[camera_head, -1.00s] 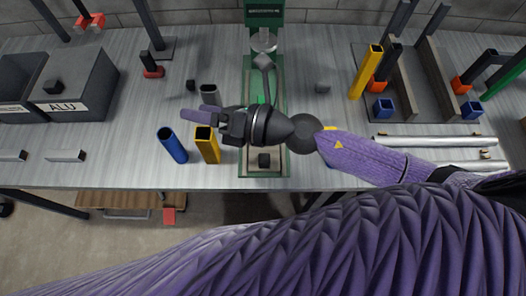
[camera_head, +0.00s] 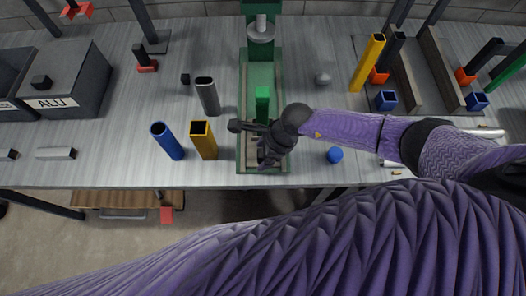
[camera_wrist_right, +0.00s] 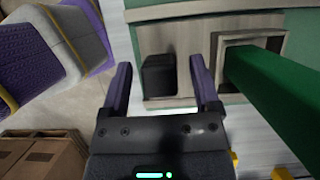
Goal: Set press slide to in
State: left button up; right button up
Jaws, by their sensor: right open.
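The green press (camera_head: 262,30) stands at the back middle of the bench, with a round grey ram over its track. The press track (camera_head: 244,90) runs from there towards the front edge. A green square post (camera_head: 262,103) stands upright in the track; it fills the right of the right wrist view (camera_wrist_right: 285,95). A black block (camera_wrist_right: 158,75) at the track's front end lies between the finger lines of my open right gripper (camera_wrist_right: 160,80); contact cannot be told. In the head view my right gripper (camera_head: 258,145) covers the block. My left gripper is not in view.
Blue (camera_head: 167,141), yellow (camera_head: 203,140) and grey (camera_head: 207,97) tubes stand left of the track. A blue ball (camera_head: 335,155) lies right of it. A grey bin marked ALU (camera_head: 62,85) is at the left. Upright posts and rails crowd the right.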

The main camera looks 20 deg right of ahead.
grip_shut()
dwell(1.4)
